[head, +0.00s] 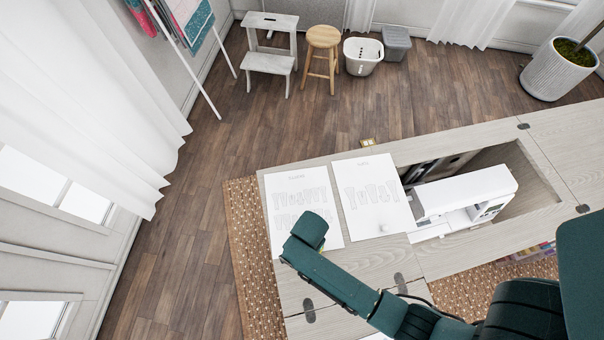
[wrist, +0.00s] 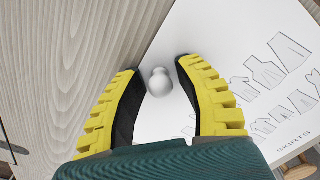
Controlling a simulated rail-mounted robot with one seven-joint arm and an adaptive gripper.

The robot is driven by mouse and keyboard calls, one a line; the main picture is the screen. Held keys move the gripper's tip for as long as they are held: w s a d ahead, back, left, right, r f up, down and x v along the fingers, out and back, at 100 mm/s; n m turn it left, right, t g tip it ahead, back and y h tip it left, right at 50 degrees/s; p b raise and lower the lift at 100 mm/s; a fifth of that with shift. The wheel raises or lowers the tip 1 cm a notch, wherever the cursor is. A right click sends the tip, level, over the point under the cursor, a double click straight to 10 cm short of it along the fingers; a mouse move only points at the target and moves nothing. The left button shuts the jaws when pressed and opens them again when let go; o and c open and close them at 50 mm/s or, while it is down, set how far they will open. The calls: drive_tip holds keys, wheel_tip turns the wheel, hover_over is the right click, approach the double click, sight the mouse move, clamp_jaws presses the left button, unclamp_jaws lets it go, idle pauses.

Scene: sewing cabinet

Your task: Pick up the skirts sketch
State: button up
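The skirts sketch (wrist: 265,85) is a white sheet with rows of skirt outlines and the printed word SKIRTS, in the wrist view. A small white round knob (wrist: 160,82) stands on the sheet near one edge. The head view mostly hides the fingers.
A white sewing machine (head: 465,195) stands right of the sheets in a cabinet opening. The pale wooden cabinet top (head: 375,265) has bare room near the sheets. A stool (head: 322,38) stands behind.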

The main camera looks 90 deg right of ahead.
drive_tip(key=shift+c, duration=0.2)
clamp_jaws()
